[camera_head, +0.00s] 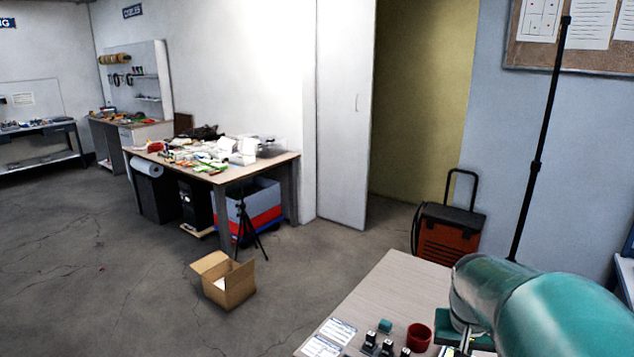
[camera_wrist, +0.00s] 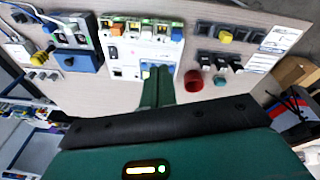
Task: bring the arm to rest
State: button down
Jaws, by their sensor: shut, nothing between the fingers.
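My gripper (camera_wrist: 158,78) shows in the wrist view with its green fingers together and nothing between them. It is over the wooden worktable (camera_wrist: 275,20), beside a red cup (camera_wrist: 193,81). Whether the fingertips touch anything below cannot be told. In the head view my teal arm reaches in from the lower right over the same worktable (camera_head: 385,285) and hides part of it. The red cup (camera_head: 419,337) stands just left of the arm there.
Small dark sensor-like pieces (camera_wrist: 212,60), a white panel (camera_wrist: 140,48) and a blue box (camera_wrist: 76,58) lie near the gripper. A black pole (camera_head: 537,150) stands behind my arm. A cardboard box (camera_head: 230,288) sits on the floor. The table's far left part is bare.

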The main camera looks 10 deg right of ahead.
jog(key=s+a+r+n+t+y, duration=0.1)
jog(key=s+a+r+n+t, duration=0.1)
jog(key=a, duration=0.8)
jog(key=s+a+r+n+t, duration=0.2)
jog(key=s+a+r+n, duration=0.2)
jog(key=a, duration=0.7)
jog(key=shift+s+a+r+y, duration=0.15)
jog(key=shift+s+r+y, duration=0.25)
jog(key=shift+s+r, duration=0.2)
